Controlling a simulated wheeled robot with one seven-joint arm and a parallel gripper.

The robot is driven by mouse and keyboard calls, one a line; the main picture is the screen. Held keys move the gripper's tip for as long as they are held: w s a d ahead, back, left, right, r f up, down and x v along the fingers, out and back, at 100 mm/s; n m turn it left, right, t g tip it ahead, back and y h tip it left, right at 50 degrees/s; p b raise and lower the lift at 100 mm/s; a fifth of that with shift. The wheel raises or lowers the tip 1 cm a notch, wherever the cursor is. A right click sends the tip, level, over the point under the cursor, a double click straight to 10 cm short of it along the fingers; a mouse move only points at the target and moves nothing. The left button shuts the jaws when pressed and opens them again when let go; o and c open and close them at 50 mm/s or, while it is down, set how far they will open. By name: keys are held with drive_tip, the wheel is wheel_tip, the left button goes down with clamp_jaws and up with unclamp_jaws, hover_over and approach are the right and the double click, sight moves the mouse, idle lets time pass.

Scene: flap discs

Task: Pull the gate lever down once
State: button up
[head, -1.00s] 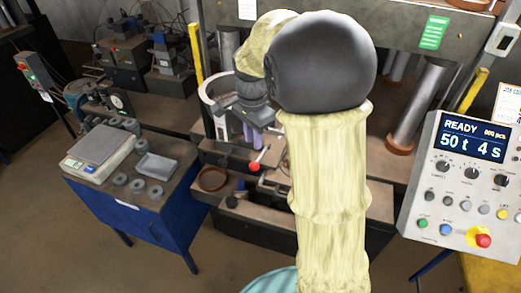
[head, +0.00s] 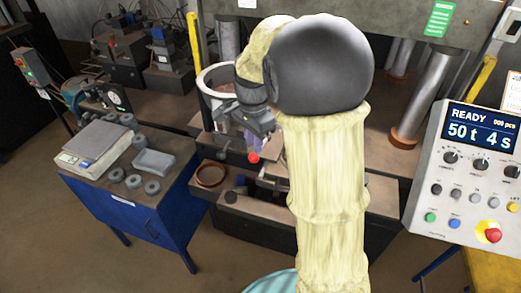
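The gate lever's red ball knob (head: 253,158) shows at the front of the press, left of my forearm. Most of its rod is hidden behind my gripper. My gripper (head: 251,143) points down just above the knob, its purple fingers close to it or touching; I cannot tell which. The gap between the fingers is not clear, so I cannot tell whether it is open or shut. A pale round hopper (head: 203,84) stands just left of my wrist.
A brown round dish (head: 210,175) sits below left of the knob. A blue bench (head: 150,213) at left holds a scale (head: 90,150), a grey tray (head: 154,162) and several grey rings. A control console (head: 465,180) reading READY stands at right.

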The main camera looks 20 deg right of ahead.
idle(0.4)
wheel_tip(320, 180, down, 11)
drive_tip(key=b, duration=0.6)
drive_tip(key=shift+b, duration=0.3)
idle(1.0)
drive_tip(key=shift+r, duration=0.15)
wheel_tip(320, 180, up, 11)
drive_tip(key=p, duration=0.9)
drive_tip(key=shift+p, duration=0.35)
drive_tip(key=shift+s, duration=0.1)
idle(0.6)
